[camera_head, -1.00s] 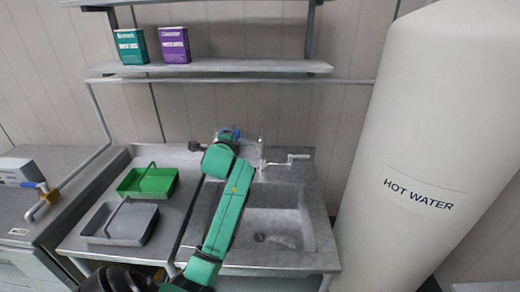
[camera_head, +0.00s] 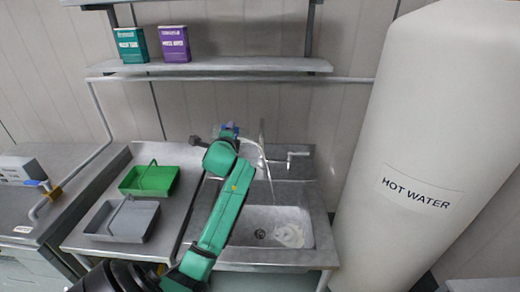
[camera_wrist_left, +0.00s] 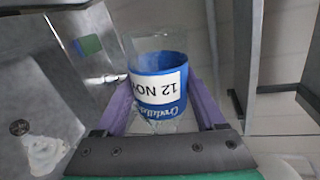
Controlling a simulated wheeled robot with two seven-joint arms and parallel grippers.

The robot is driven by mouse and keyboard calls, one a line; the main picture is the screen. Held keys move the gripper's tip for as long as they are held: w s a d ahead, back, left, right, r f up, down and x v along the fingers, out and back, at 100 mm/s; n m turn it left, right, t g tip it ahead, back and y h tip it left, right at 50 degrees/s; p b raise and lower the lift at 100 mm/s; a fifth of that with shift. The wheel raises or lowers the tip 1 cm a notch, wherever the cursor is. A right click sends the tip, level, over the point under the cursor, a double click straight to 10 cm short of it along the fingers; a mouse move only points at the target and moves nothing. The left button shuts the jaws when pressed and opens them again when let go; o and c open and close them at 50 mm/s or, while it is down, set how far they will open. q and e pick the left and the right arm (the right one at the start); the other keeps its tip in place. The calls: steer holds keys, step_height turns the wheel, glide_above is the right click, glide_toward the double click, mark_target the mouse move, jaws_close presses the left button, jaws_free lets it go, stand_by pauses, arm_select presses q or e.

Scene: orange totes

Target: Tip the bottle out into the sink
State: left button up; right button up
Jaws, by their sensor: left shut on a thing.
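My left gripper (camera_head: 228,136) is at the end of the green arm, above the back left of the sink (camera_head: 322,235). In the left wrist view its two purple fingers (camera_wrist_left: 163,100) are shut on a clear bottle (camera_wrist_left: 157,64) with a blue band and a white label. The label reads upside down. In the head view only a small blue part of the bottle (camera_head: 229,127) shows. A pale stream (camera_head: 268,178) arcs right and down into the basin. A whitish patch (camera_head: 290,236) lies on the basin floor beside the drain (camera_head: 260,234). My right gripper is not in view.
A tap (camera_head: 296,155) stands behind the basin. A green tray (camera_head: 150,181) and a grey tray (camera_head: 122,222) stand on the counter to the left. A white hot water tank (camera_head: 430,120) stands close on the right.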

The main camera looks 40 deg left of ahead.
arm_select(q)
steer(key=shift+w+d+r+m+y+p, duration=0.15)
steer(key=shift+r+m+y+p, duration=0.15)
steer(key=shift+r+m+p, duration=0.35)
